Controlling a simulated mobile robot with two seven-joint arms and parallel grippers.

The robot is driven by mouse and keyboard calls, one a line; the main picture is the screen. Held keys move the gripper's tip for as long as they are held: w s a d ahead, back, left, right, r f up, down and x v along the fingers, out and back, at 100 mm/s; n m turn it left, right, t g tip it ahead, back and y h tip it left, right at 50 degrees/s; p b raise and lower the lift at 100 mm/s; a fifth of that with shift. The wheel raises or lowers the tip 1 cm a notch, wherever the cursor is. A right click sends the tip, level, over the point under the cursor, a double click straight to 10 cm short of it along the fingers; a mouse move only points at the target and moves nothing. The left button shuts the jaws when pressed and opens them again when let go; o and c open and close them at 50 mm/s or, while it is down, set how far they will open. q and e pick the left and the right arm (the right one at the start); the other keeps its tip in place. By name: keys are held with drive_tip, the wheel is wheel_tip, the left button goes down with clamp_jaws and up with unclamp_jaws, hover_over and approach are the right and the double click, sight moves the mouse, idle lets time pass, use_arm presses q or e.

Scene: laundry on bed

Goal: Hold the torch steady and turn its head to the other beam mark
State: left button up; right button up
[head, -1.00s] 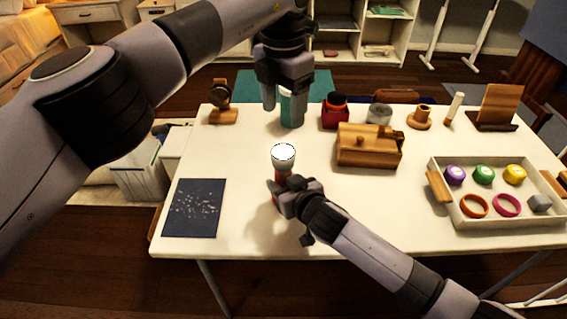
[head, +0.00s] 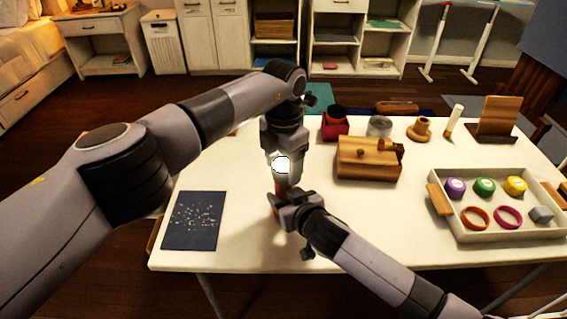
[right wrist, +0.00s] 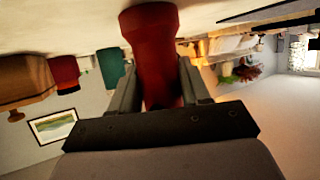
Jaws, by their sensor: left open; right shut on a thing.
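The torch has a red body (head: 276,205) and a pale head with a bright white lens (head: 281,165). It stands above the near middle of the white table. My right gripper (head: 281,203) is shut on the red body, which also shows between its fingers in the right wrist view (right wrist: 150,55). My left gripper (head: 281,154) is open and points down at the torch's head, just behind or around the lens. I cannot tell whether its fingers touch the head. No beam marks can be made out.
A dark speckled sheet (head: 194,221) lies on the table (head: 380,231) at left. A wooden box (head: 368,161) stands to the right of the torch. A white tray (head: 490,236) with coloured round pieces and rings is farther right. My left arm hides the table's back left.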

use_arm(q)
drive_tip(key=shift+c, duration=0.3)
drive_tip(key=c, duration=0.7)
drive_tip(key=shift+n, duration=0.3)
drive_tip(key=n, duration=0.4)
drive_tip(key=shift+n, duration=0.3)
drive_tip(key=n, duration=0.9)
drive_tip(key=shift+n, duration=1.9)
